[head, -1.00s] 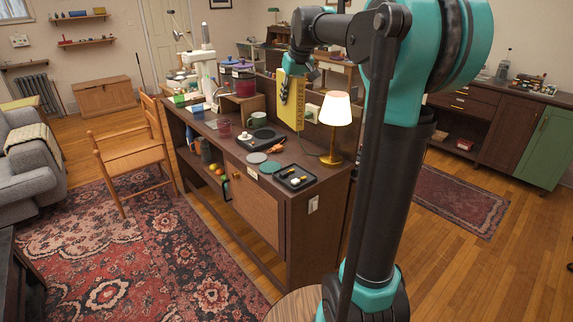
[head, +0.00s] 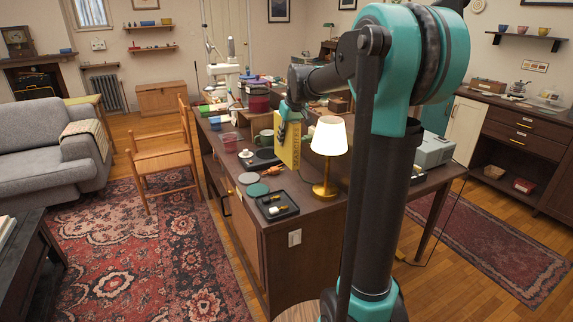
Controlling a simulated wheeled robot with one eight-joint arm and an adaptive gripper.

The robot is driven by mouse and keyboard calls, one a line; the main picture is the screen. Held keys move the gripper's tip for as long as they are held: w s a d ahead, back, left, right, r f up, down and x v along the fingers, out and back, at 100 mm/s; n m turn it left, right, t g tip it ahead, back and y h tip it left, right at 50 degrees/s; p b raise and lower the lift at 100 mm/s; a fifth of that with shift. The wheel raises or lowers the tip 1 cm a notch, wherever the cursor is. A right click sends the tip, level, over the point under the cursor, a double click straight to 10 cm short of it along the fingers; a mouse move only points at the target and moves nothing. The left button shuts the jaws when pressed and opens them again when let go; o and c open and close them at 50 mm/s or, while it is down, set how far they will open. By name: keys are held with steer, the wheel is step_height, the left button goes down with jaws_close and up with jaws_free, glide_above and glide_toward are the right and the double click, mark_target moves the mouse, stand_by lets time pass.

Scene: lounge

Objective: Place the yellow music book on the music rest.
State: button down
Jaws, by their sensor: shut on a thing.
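The yellow music book (head: 289,150) is upright in the head view, its spine lettering facing me. It is over the dark wooden sideboard, behind and left of the lamp. My gripper (head: 288,118) is shut on the book at its upper left part. The lamp stands close in front of the book's right side. I cannot tell whether the book's lower edge touches the sideboard top. I cannot make out a music rest in this view.
A lamp with a white shade (head: 329,138) stands close to the book. A wooden chair (head: 165,155) stands to the left.

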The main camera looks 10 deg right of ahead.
mark_target(287, 162)
step_height(287, 162, down, 10)
stand_by(0.5)
steer(key=shift+f, duration=0.1)
steer(key=c, duration=1.2)
jaws_free()
